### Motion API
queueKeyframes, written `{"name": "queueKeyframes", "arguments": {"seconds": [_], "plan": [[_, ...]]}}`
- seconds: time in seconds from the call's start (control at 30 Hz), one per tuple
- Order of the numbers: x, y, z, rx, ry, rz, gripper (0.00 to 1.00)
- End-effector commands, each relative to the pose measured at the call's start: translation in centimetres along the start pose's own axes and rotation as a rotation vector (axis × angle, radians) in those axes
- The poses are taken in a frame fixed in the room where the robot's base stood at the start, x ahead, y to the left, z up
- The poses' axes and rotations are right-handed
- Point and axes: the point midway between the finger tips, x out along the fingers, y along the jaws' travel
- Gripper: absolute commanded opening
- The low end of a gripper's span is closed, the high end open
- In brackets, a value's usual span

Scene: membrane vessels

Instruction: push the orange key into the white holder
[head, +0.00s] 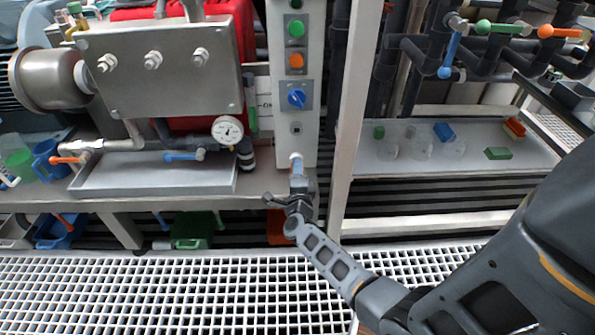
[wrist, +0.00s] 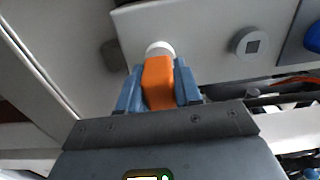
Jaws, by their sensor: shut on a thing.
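The orange key (wrist: 158,84) is between the two blue fingers of my gripper (wrist: 158,88), which is shut on it. The key's far end meets the round white holder (wrist: 160,48) in the wrist view. I cannot tell whether the key's tip is inside the holder or only in front of it. In the head view my gripper (head: 297,170) is at the lower end of the white panel, just below the white holder (head: 296,157). The key is hidden by the fingers in that view.
The white panel (head: 308,110) carries a green button, an orange button, a blue knob (head: 296,98) and a small square socket (head: 296,128). A metal tray (head: 155,185) and pressure gauge (head: 227,130) stand left. A white post (head: 348,110) is close on the right.

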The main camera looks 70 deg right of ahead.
Motion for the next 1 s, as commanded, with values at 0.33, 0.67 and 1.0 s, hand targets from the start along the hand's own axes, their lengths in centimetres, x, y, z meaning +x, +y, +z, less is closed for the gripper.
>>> {"name": "queueKeyframes", "arguments": {"seconds": [0.33,0.67,1.0], "plan": [[0.4,0.0,0.0,0.0,0.001,-0.001,0.0],[1.1,0.0,0.0,0.0,0.0,-0.001,0.0],[1.2,0.0,0.0,0.0,0.0,0.0,0.56]]}}
